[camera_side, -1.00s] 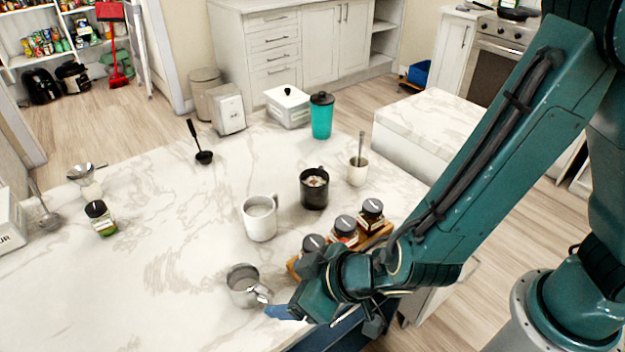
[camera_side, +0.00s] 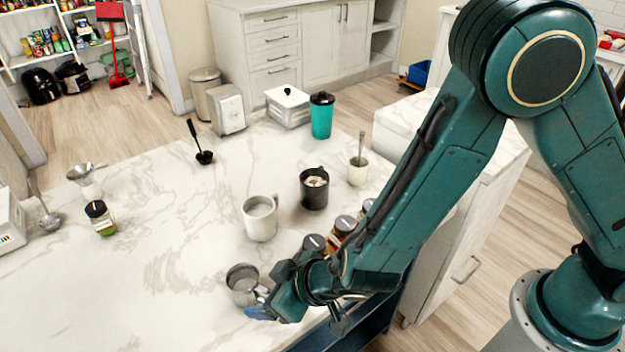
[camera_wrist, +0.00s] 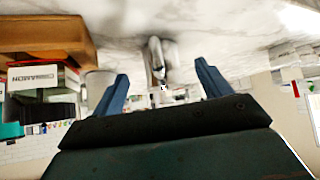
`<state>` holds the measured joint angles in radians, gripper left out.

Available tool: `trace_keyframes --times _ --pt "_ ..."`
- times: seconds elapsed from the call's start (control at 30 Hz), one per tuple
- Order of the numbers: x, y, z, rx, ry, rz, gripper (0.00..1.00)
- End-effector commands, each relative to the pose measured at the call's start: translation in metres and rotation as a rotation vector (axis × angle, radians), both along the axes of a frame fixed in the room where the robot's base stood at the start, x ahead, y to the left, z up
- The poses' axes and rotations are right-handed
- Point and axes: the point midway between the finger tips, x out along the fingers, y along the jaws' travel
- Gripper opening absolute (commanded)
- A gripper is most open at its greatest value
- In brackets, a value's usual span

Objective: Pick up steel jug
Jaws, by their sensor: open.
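The steel jug (camera_side: 241,284) stands upright near the counter's front edge in the side view. In the wrist view the jug (camera_wrist: 168,52) shows between my two blue fingers, with its handle side toward me. My gripper (camera_side: 259,312) is low over the counter, just right of and in front of the jug. In the wrist view my gripper (camera_wrist: 161,72) is open, with a finger on each side of the jug's handle and nothing clamped. Part of the jug's right side is hidden by my gripper in the side view.
A white mug (camera_side: 260,220) stands close behind the jug, and a black mug (camera_side: 314,190) is farther back. The counter left of the jug is clear.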

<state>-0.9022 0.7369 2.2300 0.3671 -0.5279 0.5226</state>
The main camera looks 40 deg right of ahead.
Motion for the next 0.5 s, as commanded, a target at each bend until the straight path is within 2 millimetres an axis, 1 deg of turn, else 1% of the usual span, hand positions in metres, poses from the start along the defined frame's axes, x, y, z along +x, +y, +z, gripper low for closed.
trace_keyframes --times 0.3,0.5 --pt "0.022 0.010 -0.023 0.000 0.002 -0.001 0.77" --pt "0.028 0.014 -0.031 0.001 0.000 0.001 0.77"
